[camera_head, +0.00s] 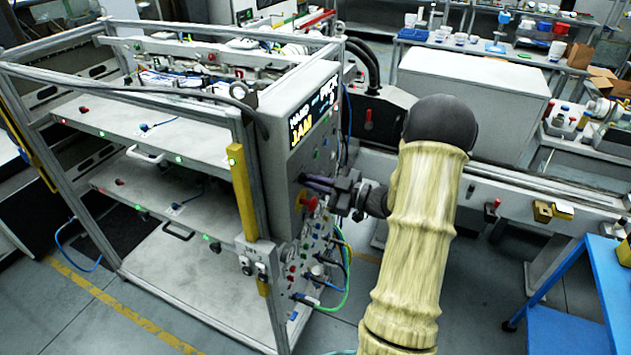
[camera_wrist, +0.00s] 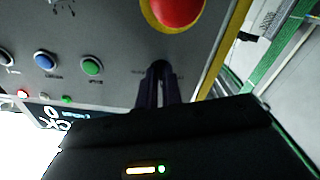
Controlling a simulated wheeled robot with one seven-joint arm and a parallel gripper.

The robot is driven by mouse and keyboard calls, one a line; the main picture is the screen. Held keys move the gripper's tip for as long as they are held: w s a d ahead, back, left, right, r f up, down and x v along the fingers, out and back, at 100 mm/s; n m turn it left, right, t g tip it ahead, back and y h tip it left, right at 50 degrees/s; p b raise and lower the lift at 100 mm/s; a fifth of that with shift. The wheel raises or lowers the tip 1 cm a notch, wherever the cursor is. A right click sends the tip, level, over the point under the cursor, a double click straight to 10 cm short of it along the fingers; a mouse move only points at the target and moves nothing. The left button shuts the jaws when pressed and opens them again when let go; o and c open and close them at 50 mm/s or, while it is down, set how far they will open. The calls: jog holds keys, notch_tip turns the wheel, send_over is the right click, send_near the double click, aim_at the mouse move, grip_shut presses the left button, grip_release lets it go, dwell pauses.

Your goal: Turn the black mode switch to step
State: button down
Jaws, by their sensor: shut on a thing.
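The grey control box (camera_head: 285,150) stands at the corner of the metal frame, its panel facing right. My gripper (camera_head: 306,183) reaches this panel from the right, just above the red stop button (camera_head: 308,203). In the wrist view, the dark fingers of my gripper (camera_wrist: 159,68) are close together against the panel (camera_wrist: 115,35), with small lettering on both sides of their tips. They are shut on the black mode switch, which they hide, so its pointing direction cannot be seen. The red button with its yellow ring (camera_wrist: 149,18) is close by.
A blue button (camera_wrist: 45,60) and a green button (camera_wrist: 91,66) sit left of the fingers in the wrist view. Below the box are plugged cables (camera_head: 345,275). A lit display (camera_head: 315,110) shows "JAM". A blue table (camera_head: 610,275) stands at right.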

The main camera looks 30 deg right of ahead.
jog(key=m+p, duration=0.2)
jog(key=m, duration=0.3)
jog(key=shift+r+m, duration=0.1)
jog(key=shift+m, duration=0.2)
jog(key=shift+s+m+p, duration=0.1)
jog(key=shift+m+p, duration=0.8)
jog(key=shift+m, duration=0.7)
jog(key=shift+a, duration=0.1)
jog(key=c, duration=1.6)
grip_release()
jog(key=shift+o, duration=0.2)
jog(key=b+v, duration=0.7)
jog(key=v, duration=1)
jog(key=shift+s, duration=0.2)
